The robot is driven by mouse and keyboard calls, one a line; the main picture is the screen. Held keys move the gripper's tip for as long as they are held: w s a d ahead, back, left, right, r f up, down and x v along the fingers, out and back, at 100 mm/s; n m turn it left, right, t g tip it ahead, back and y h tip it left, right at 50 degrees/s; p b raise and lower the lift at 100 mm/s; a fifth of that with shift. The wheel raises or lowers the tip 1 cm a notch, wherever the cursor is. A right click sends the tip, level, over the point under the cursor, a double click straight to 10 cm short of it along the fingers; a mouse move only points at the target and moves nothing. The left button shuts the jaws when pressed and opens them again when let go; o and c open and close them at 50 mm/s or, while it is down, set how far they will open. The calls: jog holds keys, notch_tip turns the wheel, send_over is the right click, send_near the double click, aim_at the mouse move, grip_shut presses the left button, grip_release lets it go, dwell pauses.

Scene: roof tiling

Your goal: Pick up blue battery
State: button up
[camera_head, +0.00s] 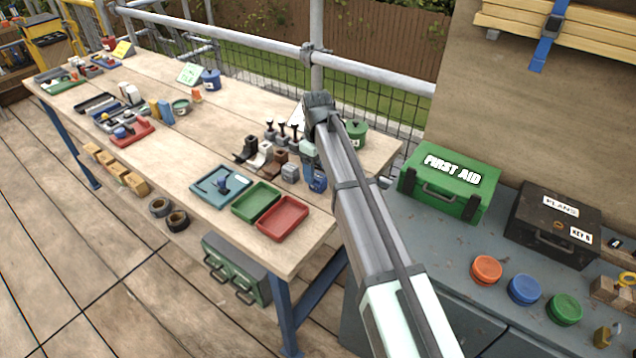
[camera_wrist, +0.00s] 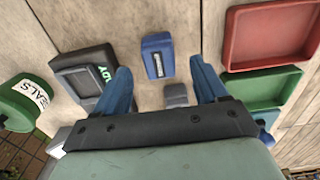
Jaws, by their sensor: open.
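The blue battery (camera_wrist: 157,56) lies on the wooden bench in the wrist view, a blue block with a pale label. My gripper (camera_wrist: 160,66) is open, with one blue finger on each side of the battery's near end. The gap between the fingers holds nothing gripped, and I cannot tell the height above the bench. In the head view my gripper (camera_head: 316,182) hangs over the bench's near right end. I cannot make out the battery there; the arm and gripper cover that area.
A dark charger-like device (camera_wrist: 82,78) sits close to the left finger. A small grey block (camera_wrist: 176,96) lies between the fingers. A green SEALS can (camera_wrist: 22,104) is farther left. A red tray (camera_wrist: 268,36) and green tray (camera_wrist: 262,88) lie right.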

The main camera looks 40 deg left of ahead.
aim_at(318, 176)
notch_tip(318, 176, down, 5)
jog(key=shift+d+r, duration=0.15)
jog(key=shift+r, duration=0.05)
jog(key=c, duration=1.2)
jog(key=shift+r, duration=0.1)
